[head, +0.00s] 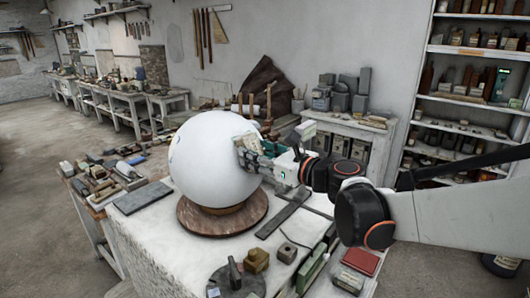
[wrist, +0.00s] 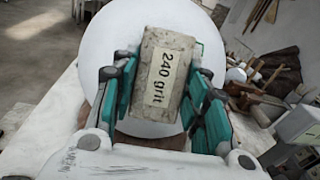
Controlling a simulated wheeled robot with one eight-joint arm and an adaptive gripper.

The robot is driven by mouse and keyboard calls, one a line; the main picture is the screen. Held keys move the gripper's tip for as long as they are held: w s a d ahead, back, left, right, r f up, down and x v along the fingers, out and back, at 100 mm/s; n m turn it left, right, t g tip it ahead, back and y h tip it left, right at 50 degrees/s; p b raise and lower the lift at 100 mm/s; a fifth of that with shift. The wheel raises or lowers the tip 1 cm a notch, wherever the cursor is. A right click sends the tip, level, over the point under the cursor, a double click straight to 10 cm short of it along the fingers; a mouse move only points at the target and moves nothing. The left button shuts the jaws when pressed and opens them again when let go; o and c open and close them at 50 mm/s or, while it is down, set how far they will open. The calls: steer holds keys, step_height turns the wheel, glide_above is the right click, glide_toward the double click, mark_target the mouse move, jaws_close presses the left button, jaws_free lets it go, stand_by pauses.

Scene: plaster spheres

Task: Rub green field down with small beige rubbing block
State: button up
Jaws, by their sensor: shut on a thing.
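My gripper (head: 252,152) is shut on a small beige rubbing block (wrist: 150,62), which carries a label reading "240 grit". In the wrist view the block sits between the teal finger pads of my gripper (wrist: 163,88). In the head view the block (head: 242,141) is at the right side of a large white plaster sphere (head: 205,160). It looks against or very near the surface; I cannot tell if it touches. The sphere also fills the background of the wrist view (wrist: 105,45).
The sphere rests on a round brown stand (head: 190,217) on a white-topped table (head: 150,240). Blocks and tools lie around it, including a dark flat slab (head: 143,197), a brass-coloured block (head: 256,260) and a red box (head: 360,261). Shelves (head: 460,100) stand at the right.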

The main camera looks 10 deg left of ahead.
steer(key=shift+s+d+f+b, duration=0.1)
steer(key=shift+d+f+b, duration=0.2)
steer(key=shift+f, duration=0.2)
steer(key=shift+s+d+f+b, duration=0.1)
steer(key=shift+d+f+b, duration=0.05)
steer(key=shift+f+b, duration=0.25)
steer(key=shift+w+a+r+p, duration=0.15)
steer(key=shift+a+r+p, duration=0.15)
steer(key=shift+r+p, duration=0.25)
steer(key=shift+w+a+r+p, duration=0.15)
steer(key=shift+a+r+p, duration=0.25)
steer(key=shift+r, duration=0.4)
steer(key=shift+w+a+r+p, duration=0.15)
steer(key=shift+a+r+p, duration=0.1)
steer(key=shift+r+p, duration=0.3)
steer(key=shift+s+d+f+b, duration=0.2)
steer(key=shift+d+f+b, duration=0.15)
steer(key=shift+b, duration=0.05)
steer(key=shift+s+d+f, duration=0.3)
steer(key=shift+s+d, duration=0.1)
steer(key=shift+d, duration=0.2)
